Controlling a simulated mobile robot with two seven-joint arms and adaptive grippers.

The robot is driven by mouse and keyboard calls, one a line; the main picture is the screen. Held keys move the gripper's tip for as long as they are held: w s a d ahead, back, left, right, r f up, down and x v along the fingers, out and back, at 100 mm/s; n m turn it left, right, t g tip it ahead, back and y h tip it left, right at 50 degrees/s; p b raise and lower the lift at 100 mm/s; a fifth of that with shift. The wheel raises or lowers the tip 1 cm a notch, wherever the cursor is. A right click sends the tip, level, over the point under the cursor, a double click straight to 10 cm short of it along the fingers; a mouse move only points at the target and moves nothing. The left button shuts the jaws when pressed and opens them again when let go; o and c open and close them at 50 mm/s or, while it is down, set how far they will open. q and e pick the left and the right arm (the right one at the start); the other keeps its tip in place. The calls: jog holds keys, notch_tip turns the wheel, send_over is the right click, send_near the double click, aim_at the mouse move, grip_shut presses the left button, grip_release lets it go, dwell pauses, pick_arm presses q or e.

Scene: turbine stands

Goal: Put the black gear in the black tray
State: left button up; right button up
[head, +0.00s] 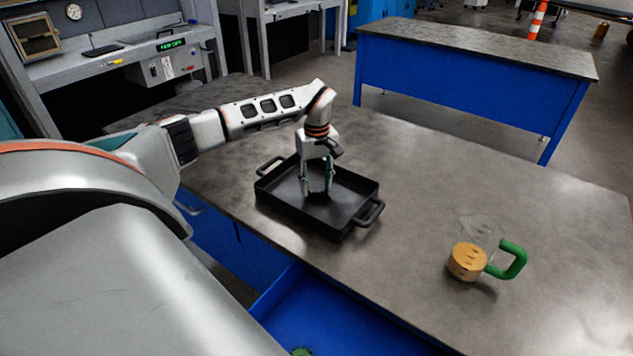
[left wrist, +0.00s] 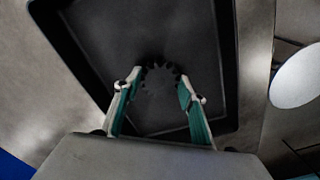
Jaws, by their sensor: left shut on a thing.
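The black tray (head: 345,222), with a handle at each end, sits on the grey worktop. It also shows in the left wrist view (left wrist: 88,50). My left gripper (head: 317,188) points down inside the tray's outline. In the left wrist view my left gripper (left wrist: 158,98) is shut on the black gear (left wrist: 160,70), whose teeth show between the fingertips. In the head view the black gear (head: 319,184) is dark against the tray and hard to make out. I cannot tell whether it touches the tray floor. My right gripper is not in view.
A yellow cylinder (head: 467,262) with a green handle (head: 515,262) and a clear part stands on the worktop (head: 440,180) at right. An open blue drawer (head: 330,315) lies below the near edge, with a green piece (head: 301,351) in it. The worktop behind the tray is clear.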

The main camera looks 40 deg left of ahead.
aim_at(317, 187)
pick_arm(q)
jog(key=shift+f, duration=0.25)
dwell(0.3)
jog(key=o, duration=1.7)
jog(key=shift+c, duration=0.2)
jog(key=shift+o, duration=0.8)
jog(key=shift+f, duration=0.1)
jog(key=shift+r, duration=3.55)
